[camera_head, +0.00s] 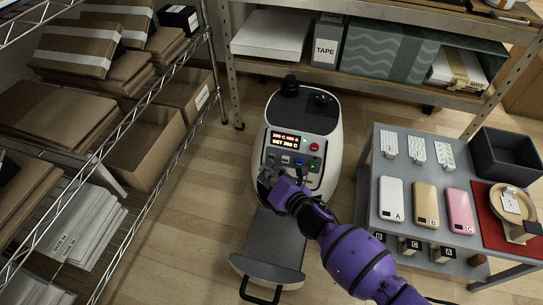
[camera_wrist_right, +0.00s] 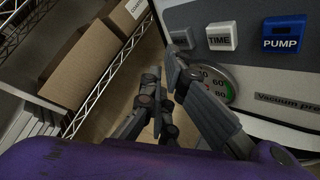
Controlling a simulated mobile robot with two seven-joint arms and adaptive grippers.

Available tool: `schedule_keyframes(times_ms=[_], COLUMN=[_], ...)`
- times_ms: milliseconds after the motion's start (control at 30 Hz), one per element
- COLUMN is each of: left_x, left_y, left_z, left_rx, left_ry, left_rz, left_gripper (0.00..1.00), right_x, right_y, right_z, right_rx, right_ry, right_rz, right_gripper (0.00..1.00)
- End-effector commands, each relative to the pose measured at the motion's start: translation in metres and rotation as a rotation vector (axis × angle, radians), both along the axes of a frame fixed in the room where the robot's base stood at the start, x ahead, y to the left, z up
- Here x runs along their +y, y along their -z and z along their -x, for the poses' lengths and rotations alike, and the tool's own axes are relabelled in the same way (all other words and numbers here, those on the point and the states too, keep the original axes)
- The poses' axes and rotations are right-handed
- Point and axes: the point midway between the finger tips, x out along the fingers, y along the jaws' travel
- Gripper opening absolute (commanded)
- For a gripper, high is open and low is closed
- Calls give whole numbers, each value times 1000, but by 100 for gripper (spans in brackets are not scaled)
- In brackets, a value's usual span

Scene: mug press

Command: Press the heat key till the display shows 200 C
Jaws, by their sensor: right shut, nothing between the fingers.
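The press machine (camera_head: 325,135) stands on the floor in the middle of the head view. Its lit display (camera_head: 285,140) has two rows; the small lower row appears to read SET 200 C. Below it is a row of keys. My right gripper (camera_head: 268,178) is shut and empty in front of the lower left panel. Its fingertips (camera_wrist_right: 163,75) are just below the leftmost key; contact cannot be told.
A round gauge (camera_wrist_right: 217,82) sits behind my right finger. A red button (camera_head: 314,147) and a green button (camera_head: 313,164) are at the panel's right. A wire rack with boxes (camera_head: 140,145) stands left; a grey table (camera_head: 405,240) with phone-like cases stands right.

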Motion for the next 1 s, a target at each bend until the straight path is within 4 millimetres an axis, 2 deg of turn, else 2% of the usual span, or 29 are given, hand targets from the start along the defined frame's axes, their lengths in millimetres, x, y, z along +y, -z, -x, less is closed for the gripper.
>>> schedule_keyframes(times_ms=[233, 433, 800, 1000], left_x=[2, 2, 0, 0], left_y=[-3, -5, -24, -29], left_z=[9, 8, -1, -4], left_rx=[14, 12, -14, -21], left_ry=[-3, -3, -1, 0], left_rz=[-4, -3, -1, -1], left_gripper=[40, 40, 40, 40], right_x=[2, 3, 13, 17], right_y=[-2, -2, -12, -14], right_z=[4, 6, 39, 49], right_rx=[-1, 0, 0, 0], right_ry=[0, 0, 0, 1], right_rz=[-2, -2, -2, -2], right_gripper=[0, 0, 0, 0])
